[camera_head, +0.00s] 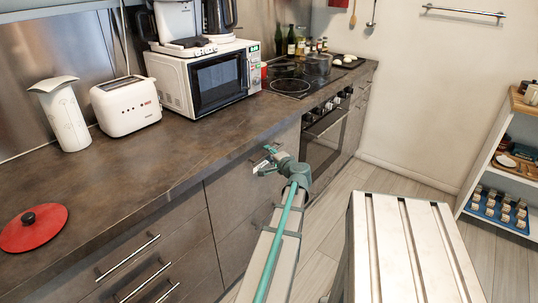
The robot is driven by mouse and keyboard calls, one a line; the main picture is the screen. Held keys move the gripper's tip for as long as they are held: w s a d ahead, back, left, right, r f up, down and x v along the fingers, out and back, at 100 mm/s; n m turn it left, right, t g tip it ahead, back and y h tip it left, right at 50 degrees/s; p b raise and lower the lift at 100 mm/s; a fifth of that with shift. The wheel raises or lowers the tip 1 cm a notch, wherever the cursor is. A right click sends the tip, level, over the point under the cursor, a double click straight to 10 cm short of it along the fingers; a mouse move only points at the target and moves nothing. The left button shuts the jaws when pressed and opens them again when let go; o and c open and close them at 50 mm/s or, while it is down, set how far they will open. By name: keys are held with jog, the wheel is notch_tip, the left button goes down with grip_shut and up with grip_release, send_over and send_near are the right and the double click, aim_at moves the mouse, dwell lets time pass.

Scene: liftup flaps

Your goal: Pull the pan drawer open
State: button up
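Dark grey drawer fronts run below the worktop. The drawers at lower left carry long metal bar handles: an upper handle (128,258) and a lower handle (143,282), with part of another below. These fronts look flush and shut. No label shows which one is the pan drawer. My gripper (264,160) is at the counter's front edge, left of the oven, in front of a plain cabinet front (245,220). It is well to the right of the bar handles. It is small here, and its finger opening is unclear. I see nothing held in it.
The worktop (140,180) holds a red lid (33,228), white toaster (126,106) and microwave (205,78). The oven (325,140) is right of my gripper. A slatted metal surface (410,250) stands at lower right. Floor (375,180) is clear between.

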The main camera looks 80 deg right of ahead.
jog(key=shift+w+d, duration=0.1)
jog(key=shift+w, duration=0.05)
jog(key=shift+c, duration=0.2)
grip_shut()
